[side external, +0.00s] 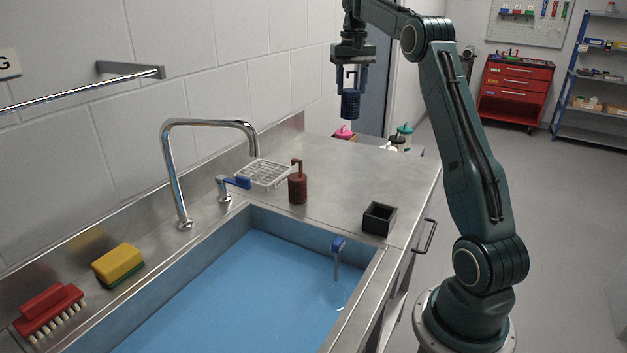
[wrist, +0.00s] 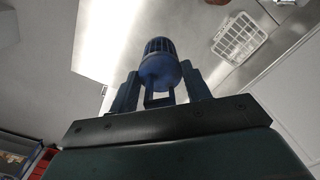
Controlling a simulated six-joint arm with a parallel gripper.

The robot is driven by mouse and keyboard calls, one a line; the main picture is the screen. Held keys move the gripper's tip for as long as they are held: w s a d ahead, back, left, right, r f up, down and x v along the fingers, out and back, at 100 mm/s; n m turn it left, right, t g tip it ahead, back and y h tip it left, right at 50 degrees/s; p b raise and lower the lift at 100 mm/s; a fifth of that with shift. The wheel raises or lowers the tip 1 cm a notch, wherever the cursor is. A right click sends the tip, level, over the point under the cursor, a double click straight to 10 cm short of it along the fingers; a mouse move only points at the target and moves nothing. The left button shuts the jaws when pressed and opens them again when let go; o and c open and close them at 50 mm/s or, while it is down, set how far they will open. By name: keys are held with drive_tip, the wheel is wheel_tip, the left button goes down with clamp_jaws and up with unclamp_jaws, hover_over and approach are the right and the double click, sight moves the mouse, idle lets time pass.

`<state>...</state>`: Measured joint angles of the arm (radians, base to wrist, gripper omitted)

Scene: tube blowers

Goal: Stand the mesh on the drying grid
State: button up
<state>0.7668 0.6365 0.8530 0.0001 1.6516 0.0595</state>
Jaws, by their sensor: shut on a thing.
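My gripper (side external: 351,82) is high above the steel counter and shut on the mesh, a dark blue ribbed cylinder (side external: 350,105) that hangs upright below the fingers. In the wrist view the mesh (wrist: 160,62) sits between the two blue fingers of my gripper (wrist: 157,95), with its slotted end pointing away from the jaws. The drying grid (side external: 263,174) is a pale wire rack on the counter behind the sink, lower and to the left of my gripper. It also shows in the wrist view (wrist: 239,38) at upper right. The grid looks empty.
A brown pump bottle (side external: 298,185) stands just right of the grid. A chrome faucet (side external: 215,124) arches at its left, with a blue-handled tap (side external: 233,184) close by. A black open box (side external: 379,218) sits near the counter's front edge. The blue sink basin (side external: 240,290) holds a blue-handled item (side external: 337,246).

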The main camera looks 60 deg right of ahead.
wheel_tip(320, 180, down, 17)
drive_tip(key=s+d, duration=0.2)
drive_tip(key=shift+d, duration=0.15)
idle(0.7)
drive_tip(key=shift+f, duration=2.1)
drive_tip(key=shift+f, duration=0.1)
drive_tip(key=o, duration=1.2)
